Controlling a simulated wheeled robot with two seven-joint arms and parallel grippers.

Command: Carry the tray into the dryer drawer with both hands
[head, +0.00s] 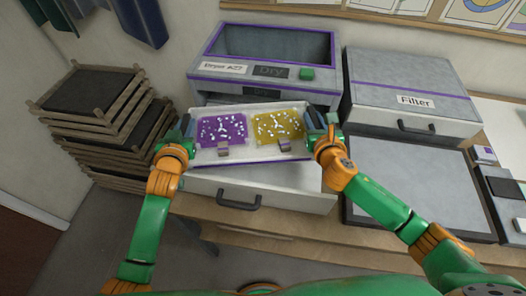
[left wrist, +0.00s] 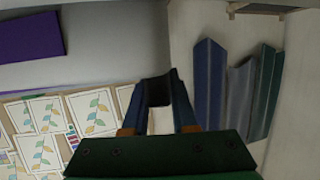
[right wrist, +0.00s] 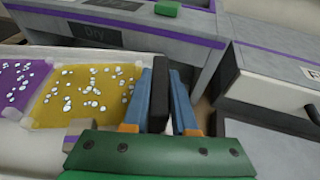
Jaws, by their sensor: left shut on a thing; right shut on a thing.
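The white tray (head: 238,156) carries a purple glass panel (head: 222,130) and a yellow glass panel (head: 277,127), both dotted with white pieces. It is over the open dryer drawer (head: 290,196); whether it touches the drawer floor I cannot tell. My left gripper (head: 181,134) is shut on the tray's left side. In the left wrist view, its fingers (left wrist: 158,104) close around a dark handle. My right gripper (head: 322,130) is shut on the tray's right side. In the right wrist view, its fingers (right wrist: 163,100) close on a black handle.
The dryer (head: 262,62) stands behind the drawer, with a green button (head: 307,73). Stacked wooden racks (head: 108,110) stand at the left. A grey unit labelled Filler or Filter (head: 410,85) and a grey flat panel (head: 410,180) are at the right.

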